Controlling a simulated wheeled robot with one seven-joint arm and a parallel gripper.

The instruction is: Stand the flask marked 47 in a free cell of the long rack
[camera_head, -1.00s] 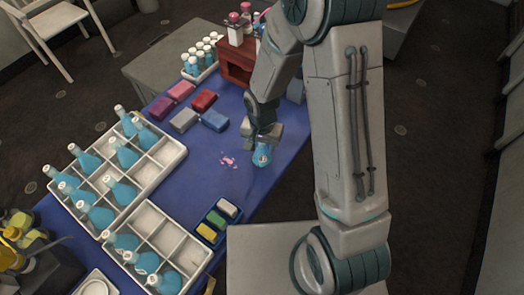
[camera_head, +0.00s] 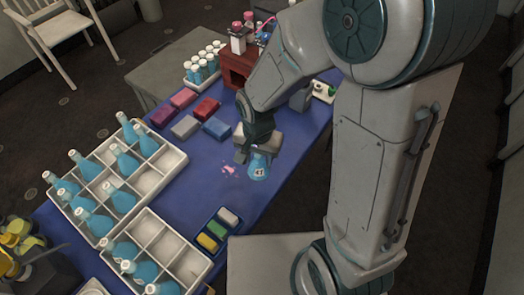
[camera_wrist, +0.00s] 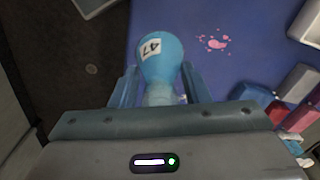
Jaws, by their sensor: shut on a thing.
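The flask marked 47 (camera_wrist: 160,58) is blue, with a white label reading 47 in the wrist view. My gripper (camera_wrist: 160,92) is shut on its neck. In the head view the flask (camera_head: 258,167) hangs under my gripper (camera_head: 262,146) near the right edge of the blue table; whether it touches the table I cannot tell. The long rack (camera_head: 166,162) is the larger white celled rack at the left. Several blue flasks stand in it, mostly along its left side, and several cells on its right side are empty.
A shorter white rack (camera_head: 148,222) stands in front, with several flasks and empty cells. A small tray of coloured blocks (camera_head: 205,232) is beside it. Several coloured blocks (camera_head: 185,127) lie farther back. A pink splash (camera_head: 228,168) marks the table. A red box (camera_head: 238,66) and a vial rack (camera_head: 207,62) stand behind.

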